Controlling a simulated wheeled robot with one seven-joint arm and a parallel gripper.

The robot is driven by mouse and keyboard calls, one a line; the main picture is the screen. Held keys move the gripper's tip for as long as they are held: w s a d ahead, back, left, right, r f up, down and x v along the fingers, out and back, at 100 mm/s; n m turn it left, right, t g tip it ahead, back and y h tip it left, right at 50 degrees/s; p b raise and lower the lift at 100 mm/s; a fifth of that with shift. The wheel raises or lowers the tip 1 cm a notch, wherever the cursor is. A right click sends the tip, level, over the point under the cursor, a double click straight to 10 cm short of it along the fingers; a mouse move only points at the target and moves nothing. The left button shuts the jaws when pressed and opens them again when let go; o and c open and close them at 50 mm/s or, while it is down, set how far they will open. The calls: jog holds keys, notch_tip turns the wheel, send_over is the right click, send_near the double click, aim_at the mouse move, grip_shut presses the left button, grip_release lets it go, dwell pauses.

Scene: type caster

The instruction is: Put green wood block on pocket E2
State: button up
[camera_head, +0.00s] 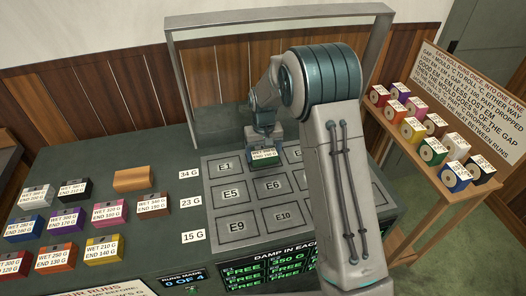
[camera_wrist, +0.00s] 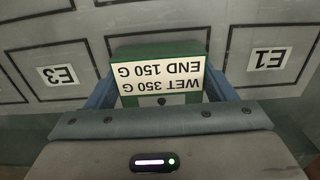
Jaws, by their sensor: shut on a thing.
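The green wood block (camera_wrist: 160,50) is in my gripper (camera_wrist: 160,95), between its two blue fingers in the wrist view. Its white label reads WET 350 G, END 150 G. In the head view my gripper (camera_head: 264,143) points down with the block (camera_head: 264,161) over the top row of the pocket panel (camera_head: 212,197), right of E1 (camera_head: 225,166). In the wrist view the block lies between the E1 label (camera_wrist: 270,59) and the E3 label (camera_wrist: 62,75), over the middle pocket. Its number is hidden, and I cannot tell whether the block touches the panel.
Several labelled blocks and a plain wooden block (camera_head: 132,179) stand on the dark bench at left. Weight cards (camera_head: 191,201) lie beside the panel. A metal frame (camera_head: 180,75) rises behind it. A wooden side shelf (camera_head: 415,160) with coloured blocks and a sign stands at right.

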jog(key=shift+f, duration=0.25)
jog(key=o, duration=1)
jog(key=shift+o, duration=0.2)
jog(key=shift+r, duration=0.15)
